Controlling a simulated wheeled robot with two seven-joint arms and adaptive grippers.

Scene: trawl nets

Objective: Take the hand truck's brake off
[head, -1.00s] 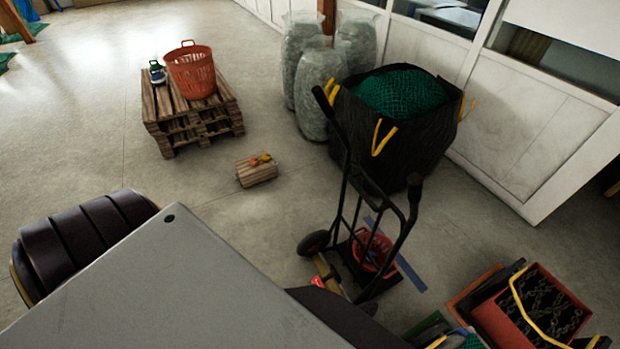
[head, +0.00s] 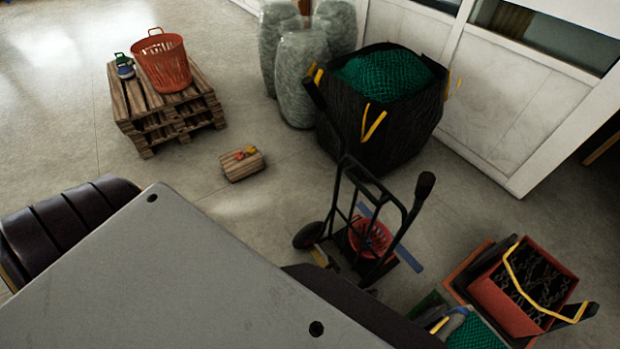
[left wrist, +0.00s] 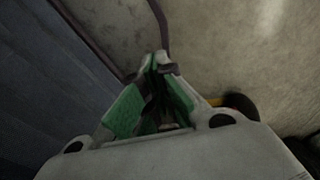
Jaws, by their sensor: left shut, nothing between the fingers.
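The black hand truck (head: 404,235) stands on the floor right of centre in the head view, with its grips up and a black wheel (head: 308,235) at its left. A yellow part (head: 320,256) shows low beside that wheel. The brake cannot be made out clearly, as my own body covers the truck's near lower side. My left gripper (left wrist: 158,66) is shut and empty in the left wrist view, its fingertips by a thin dark bar. A yellow piece (left wrist: 214,102) and a dark round part (left wrist: 241,104) lie right of the fingers. My right gripper is not in view.
A red crate with chain (head: 492,298) is at the right.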

